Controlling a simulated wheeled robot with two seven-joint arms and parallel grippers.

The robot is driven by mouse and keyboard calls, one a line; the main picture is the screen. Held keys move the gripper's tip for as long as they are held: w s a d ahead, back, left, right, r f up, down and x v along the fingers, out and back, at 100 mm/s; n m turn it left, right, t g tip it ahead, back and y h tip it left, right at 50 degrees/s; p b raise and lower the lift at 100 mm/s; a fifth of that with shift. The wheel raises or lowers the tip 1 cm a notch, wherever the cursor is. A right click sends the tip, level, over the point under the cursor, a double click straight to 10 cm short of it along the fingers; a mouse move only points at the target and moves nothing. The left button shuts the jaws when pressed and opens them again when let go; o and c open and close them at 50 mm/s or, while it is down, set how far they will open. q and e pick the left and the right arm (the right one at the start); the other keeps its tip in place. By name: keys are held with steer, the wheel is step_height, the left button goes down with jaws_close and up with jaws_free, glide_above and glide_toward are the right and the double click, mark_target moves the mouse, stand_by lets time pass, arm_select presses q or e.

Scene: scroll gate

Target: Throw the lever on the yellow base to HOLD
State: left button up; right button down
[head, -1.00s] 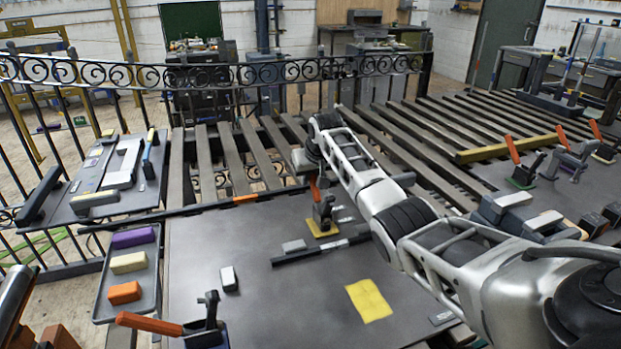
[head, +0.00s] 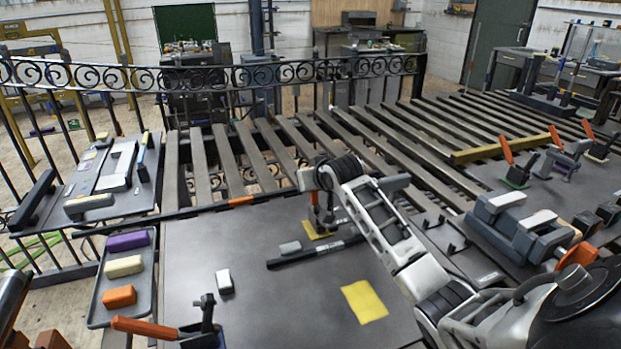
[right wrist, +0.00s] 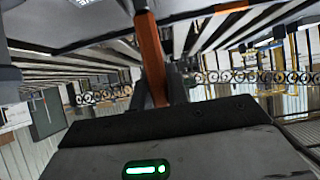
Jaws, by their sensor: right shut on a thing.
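The yellow base (head: 318,231) lies flat on the large dark table, with a dark lever mount on it. Its orange lever handle (head: 315,197) stands roughly upright and is partly hidden by my right arm. My right gripper (head: 314,190) is at the handle from above, mostly covered by my wrist. In the right wrist view the orange handle (right wrist: 152,62) runs between the fingers, and the gripper is shut on it. I cannot read any HOLD mark near the base. My left gripper is not in view.
A dark bar (head: 315,252) and a small grey block (head: 290,248) lie in front of the base. A yellow sheet (head: 364,301) and a white block (head: 225,281) are nearer. Another orange-handled lever (head: 205,325) is at the front edge. A tray (head: 93,313) holds coloured blocks.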

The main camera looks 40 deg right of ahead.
steer(key=shift+r, duration=0.1)
stand_by(0.3)
steer(key=c, duration=1.4)
jaws_free()
steer(key=shift+o, duration=0.2)
steer(key=shift+s, duration=0.15)
steer(key=v, duration=1.5)
steer(key=shift+s+b, duration=0.45)
steer(key=shift+r, duration=0.1)
